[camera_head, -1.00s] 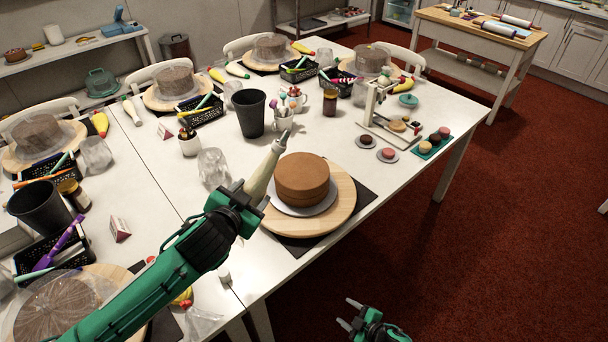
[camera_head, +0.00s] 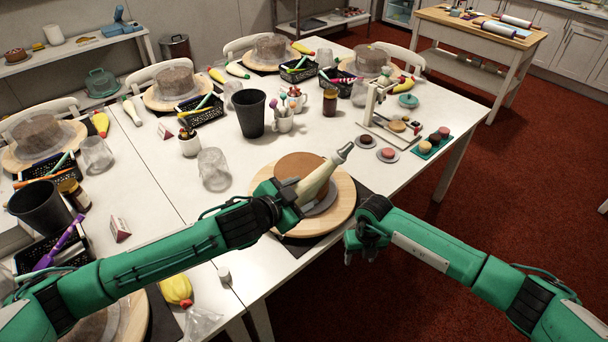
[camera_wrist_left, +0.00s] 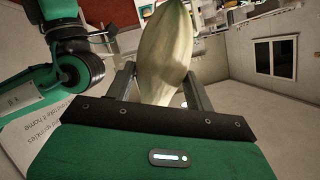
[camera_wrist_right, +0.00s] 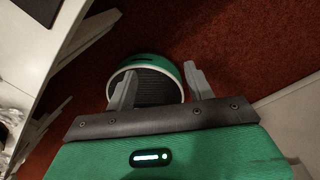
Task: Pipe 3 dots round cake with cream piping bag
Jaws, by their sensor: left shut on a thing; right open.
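The cream piping bag (camera_head: 320,180) is pale with a grey metal nozzle. My left gripper (camera_head: 292,192) is shut on it and holds it tilted above the cake, nozzle up and to the right. The bag fills the top middle of the left wrist view (camera_wrist_left: 165,50), between the fingers. The brown round cake (camera_head: 293,163) sits on the wooden turntable (camera_head: 343,208), partly hidden by the bag and my left gripper; I cannot see its whole top. My right gripper (camera_head: 362,248) is beyond the table's front edge, open and empty; its spread fingers show in the right wrist view (camera_wrist_right: 158,88).
Left of the turntable stand a clear glass (camera_head: 213,170) and a black bin (camera_head: 250,113). Behind it is a cup of tools (camera_head: 284,122). A white stand (camera_head: 385,115) and small cakes (camera_head: 388,154) are to the right. Red floor lies open beyond the table's right edge.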

